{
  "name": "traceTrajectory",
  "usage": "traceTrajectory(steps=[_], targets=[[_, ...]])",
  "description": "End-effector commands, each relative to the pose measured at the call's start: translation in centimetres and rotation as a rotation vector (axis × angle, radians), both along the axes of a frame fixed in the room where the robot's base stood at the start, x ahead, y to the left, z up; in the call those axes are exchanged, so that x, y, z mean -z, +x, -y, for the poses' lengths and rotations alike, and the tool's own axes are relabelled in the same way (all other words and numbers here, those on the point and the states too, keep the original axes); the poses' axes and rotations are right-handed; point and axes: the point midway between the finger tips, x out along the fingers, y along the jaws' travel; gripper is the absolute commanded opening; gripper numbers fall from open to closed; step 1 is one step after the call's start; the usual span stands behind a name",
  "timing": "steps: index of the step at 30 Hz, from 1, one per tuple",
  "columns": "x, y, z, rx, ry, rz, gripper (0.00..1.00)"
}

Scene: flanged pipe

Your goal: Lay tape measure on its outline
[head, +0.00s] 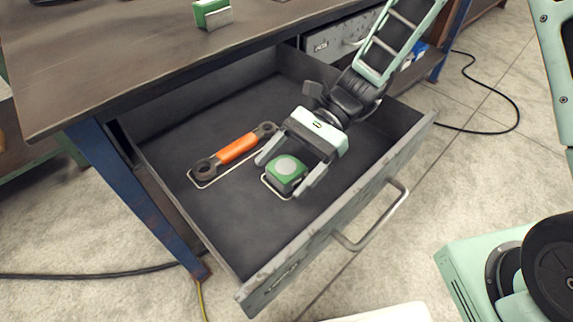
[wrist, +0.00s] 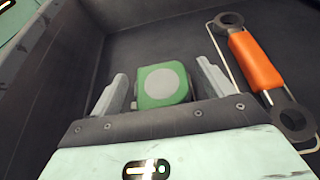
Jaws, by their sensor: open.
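The tape measure (head: 286,172) is a green case with a pale round disc on top. It lies in the open drawer on a white outline (head: 268,186), which shows along its left and lower edges in the head view. My gripper (head: 284,178) is open, with one finger on each side of the tape measure. In the wrist view the tape measure (wrist: 163,86) sits between the two fingers, with a gap visible on each side. The rest of the outline is hidden by the tape measure and my gripper.
An orange-handled ring wrench (head: 237,149) lies left of the tape measure, on its own white outline. The drawer walls (head: 330,236) surround both. The drawer floor (head: 235,222) is clear toward the front left. A green and white block (head: 212,13) stands on the bench top.

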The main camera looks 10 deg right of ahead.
Motion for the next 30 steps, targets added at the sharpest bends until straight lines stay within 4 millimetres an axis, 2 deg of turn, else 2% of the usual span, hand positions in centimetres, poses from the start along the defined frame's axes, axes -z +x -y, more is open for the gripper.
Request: traceTrajectory(steps=[5, 18, 24, 30], targets=[[-1.0, 0.9, 1.1, 0.005, 0.000, 0.002, 0.80], [-4.3, 5.3, 7.8, 0.003, -0.001, 0.002, 0.80], [-4.8, 6.1, 9.1, 0.001, -0.001, 0.001, 0.80], [-4.9, 6.2, 9.2, 0.000, 0.000, 0.000, 0.80]])
